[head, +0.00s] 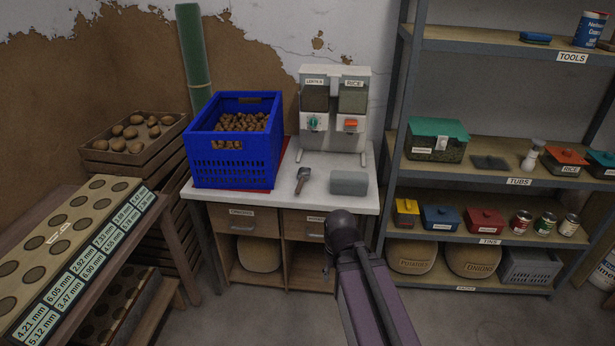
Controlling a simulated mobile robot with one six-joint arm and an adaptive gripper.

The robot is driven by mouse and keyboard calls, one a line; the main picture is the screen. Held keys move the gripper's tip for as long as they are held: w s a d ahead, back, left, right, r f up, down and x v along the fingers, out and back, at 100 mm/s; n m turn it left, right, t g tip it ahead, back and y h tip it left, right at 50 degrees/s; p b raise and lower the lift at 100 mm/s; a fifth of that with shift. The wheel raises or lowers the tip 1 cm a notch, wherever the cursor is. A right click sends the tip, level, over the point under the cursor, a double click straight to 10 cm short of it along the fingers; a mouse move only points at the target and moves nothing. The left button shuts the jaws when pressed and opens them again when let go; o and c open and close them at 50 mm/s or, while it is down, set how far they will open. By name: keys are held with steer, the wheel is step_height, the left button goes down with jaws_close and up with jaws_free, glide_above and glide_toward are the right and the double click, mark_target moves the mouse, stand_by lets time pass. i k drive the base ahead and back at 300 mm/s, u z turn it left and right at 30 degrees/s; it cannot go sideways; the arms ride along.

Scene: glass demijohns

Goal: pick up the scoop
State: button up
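A small scoop (302,179) with a grey metal look lies on the white counter top (330,203), in front of the white dispenser and left of a grey block. My arm reaches up from the bottom of the head view, and its dark end (342,228) is in front of the counter's drawers, lower than the scoop in the picture and apart from it. My gripper's fingers cannot be made out at this angle; only a small dark part shows at the arm's left side. Nothing is seen held.
A blue crate (232,166) of brown nuts stands left of the scoop. A white dispenser (333,124) stands behind and a grey block (348,183) to the right. Shelves (470,190) with tubs and tins fill the right side. A board with round holes (70,240) is at the left.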

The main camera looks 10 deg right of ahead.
mark_target(304, 173)
steer(key=i, duration=0.85)
steer(key=u, duration=0.05)
